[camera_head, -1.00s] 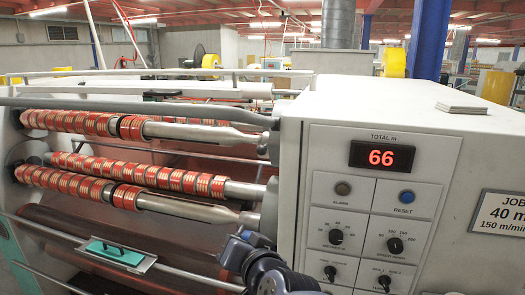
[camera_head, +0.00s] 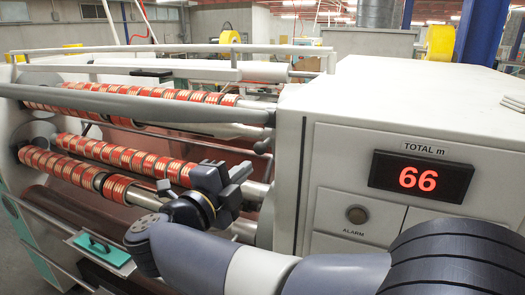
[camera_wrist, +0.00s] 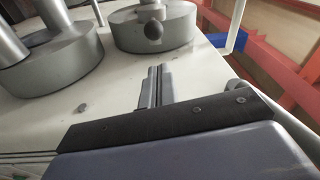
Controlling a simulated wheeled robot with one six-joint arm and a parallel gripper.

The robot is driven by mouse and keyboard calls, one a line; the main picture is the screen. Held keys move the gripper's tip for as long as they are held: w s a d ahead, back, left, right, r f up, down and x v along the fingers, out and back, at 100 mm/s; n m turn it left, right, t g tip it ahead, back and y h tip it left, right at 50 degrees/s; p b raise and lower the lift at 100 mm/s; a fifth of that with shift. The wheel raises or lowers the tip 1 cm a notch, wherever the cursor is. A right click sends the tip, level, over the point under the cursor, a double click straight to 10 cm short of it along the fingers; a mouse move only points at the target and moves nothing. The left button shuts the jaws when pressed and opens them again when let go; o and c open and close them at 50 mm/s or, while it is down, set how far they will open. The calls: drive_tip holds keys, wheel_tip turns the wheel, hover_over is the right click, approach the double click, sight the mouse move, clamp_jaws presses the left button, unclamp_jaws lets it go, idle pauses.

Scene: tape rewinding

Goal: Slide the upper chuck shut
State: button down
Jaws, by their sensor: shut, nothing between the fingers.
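The upper shaft (camera_head: 235,129) carries red-and-tan tape rolls and runs right into the machine's end housing. Its chuck end is mostly hidden behind a grey bar in the head view. My gripper (camera_head: 240,172) is shut and empty, in front of the shafts near the housing's left side. In the wrist view, my gripper's closed fingers (camera_wrist: 156,88) point at a white wall. A round grey disc with a dark knob (camera_wrist: 153,31) stands beyond the fingertips, apart from them. Another grey disc with a shaft (camera_wrist: 55,55) is at upper left. I cannot tell which disc is the upper chuck.
The lower shaft (camera_head: 125,158) with tape rolls runs below the upper one, close to my arm. A long grey bar (camera_head: 150,104) crosses in front of the upper shaft. The housing panel shows a red 66 display (camera_head: 418,178).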

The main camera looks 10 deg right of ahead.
drive_tip(key=p+x, duration=0.2)
drive_tip(key=x, duration=0.8)
drive_tip(key=shift+p, duration=0.3)
drive_tip(key=shift+s, duration=0.15)
drive_tip(key=w+a, duration=0.1)
drive_tip(key=a, duration=0.1)
drive_tip(key=w+a, duration=0.2)
drive_tip(key=shift+w+a, duration=0.15)
drive_tip(key=shift+a, duration=0.15)
